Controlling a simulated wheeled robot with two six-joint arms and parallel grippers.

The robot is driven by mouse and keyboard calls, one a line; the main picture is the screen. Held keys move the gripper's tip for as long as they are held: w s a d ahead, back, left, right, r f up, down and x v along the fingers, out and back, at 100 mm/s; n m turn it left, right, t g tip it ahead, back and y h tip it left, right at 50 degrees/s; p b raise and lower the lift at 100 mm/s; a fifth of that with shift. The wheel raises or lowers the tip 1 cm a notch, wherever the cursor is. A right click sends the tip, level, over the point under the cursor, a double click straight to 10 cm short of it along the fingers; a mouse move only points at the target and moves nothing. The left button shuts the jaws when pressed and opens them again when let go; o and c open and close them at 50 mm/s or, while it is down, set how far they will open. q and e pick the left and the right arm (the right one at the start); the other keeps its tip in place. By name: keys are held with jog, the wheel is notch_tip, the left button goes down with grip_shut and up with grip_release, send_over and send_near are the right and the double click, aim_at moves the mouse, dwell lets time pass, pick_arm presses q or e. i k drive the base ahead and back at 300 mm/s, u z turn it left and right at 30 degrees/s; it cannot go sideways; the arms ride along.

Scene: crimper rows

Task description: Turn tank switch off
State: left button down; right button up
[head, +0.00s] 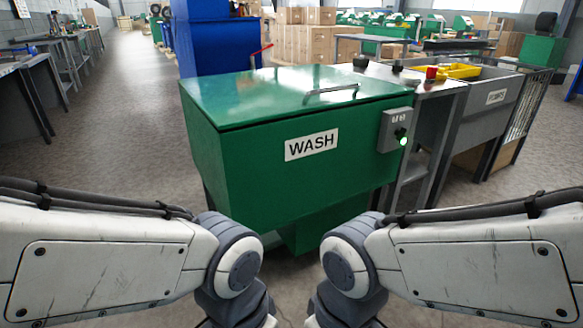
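A green wash tank (260,165) with a "WASH" label (312,145) stands ahead of me, its lid (270,95) closed. A grey switch box (394,130) is fixed at the right end of its front face. The box carries a dark knob (400,132) and a lit green lamp (403,141) below it. The knob's exact position is too small to tell. My two arms come in from the left and right at the bottom, apart from the tank. Both grippers are out of the picture.
A metal side table (440,88) with a red item (431,73) adjoins the tank's right side. Beyond it is a grey sink unit (490,98) with a yellow tray (458,71). A blue cabinet (210,40) stands behind. The floor at left (110,150) is clear.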

aim_at(400, 134)
jog(key=z, duration=0.5)
jog(key=k, duration=0.6)
jog(key=z, duration=1.2)
jog(key=i, duration=1.3)
jog(key=u, duration=0.95)
jog(key=i, duration=0.55)
jog(key=u, duration=0.55)
